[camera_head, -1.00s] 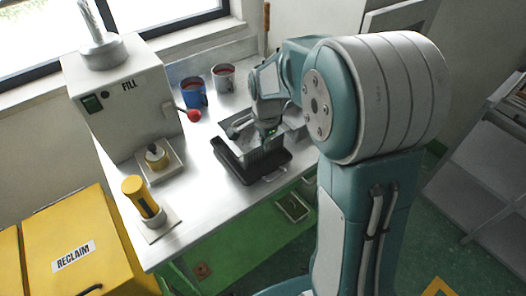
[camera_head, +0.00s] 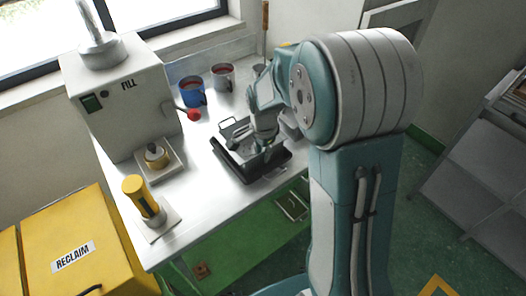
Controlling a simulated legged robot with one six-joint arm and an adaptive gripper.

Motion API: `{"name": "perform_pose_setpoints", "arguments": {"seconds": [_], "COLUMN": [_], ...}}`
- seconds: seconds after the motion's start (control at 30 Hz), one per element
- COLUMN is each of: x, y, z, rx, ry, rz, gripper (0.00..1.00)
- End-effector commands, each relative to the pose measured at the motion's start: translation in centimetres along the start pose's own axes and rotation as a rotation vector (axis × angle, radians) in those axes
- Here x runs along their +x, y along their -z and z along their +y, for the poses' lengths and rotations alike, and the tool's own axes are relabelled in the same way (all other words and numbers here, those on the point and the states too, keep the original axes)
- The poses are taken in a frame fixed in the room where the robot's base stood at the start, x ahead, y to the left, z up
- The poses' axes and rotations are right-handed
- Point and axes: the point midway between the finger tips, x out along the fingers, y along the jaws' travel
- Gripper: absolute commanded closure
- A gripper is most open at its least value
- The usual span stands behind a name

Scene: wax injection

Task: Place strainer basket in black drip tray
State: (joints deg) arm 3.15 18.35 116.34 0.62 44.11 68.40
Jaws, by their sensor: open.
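The black drip tray (camera_head: 233,178) lies on the metal bench near its front edge. The grey strainer basket (camera_head: 237,131) is low in the tray area, its wire handle showing at the left; it looks to be inside the tray, but my arm hides part of it. My gripper (camera_head: 266,148) points down over the basket's right part. Its fingertips are small and partly hidden against the basket, and it looks open.
The white FILL machine (camera_head: 125,105) with a red-knobbed lever is at the left. A yellow cylinder (camera_head: 143,197) stands near the front left. Bench between it and the tray is clear.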

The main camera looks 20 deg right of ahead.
Motion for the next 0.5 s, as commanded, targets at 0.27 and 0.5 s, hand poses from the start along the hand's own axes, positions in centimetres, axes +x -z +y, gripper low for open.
{"name": "perform_pose_setpoints", "arguments": {"seconds": [0.27, 0.5], "x": [-2.3, -7.3], "y": [0.1, 0.1], "z": [-0.1, -0.1], "rx": [0.000, 0.000], "ry": [0.006, 0.005], "rz": [0.002, 0.002], "gripper": [0.57, 0.57]}}
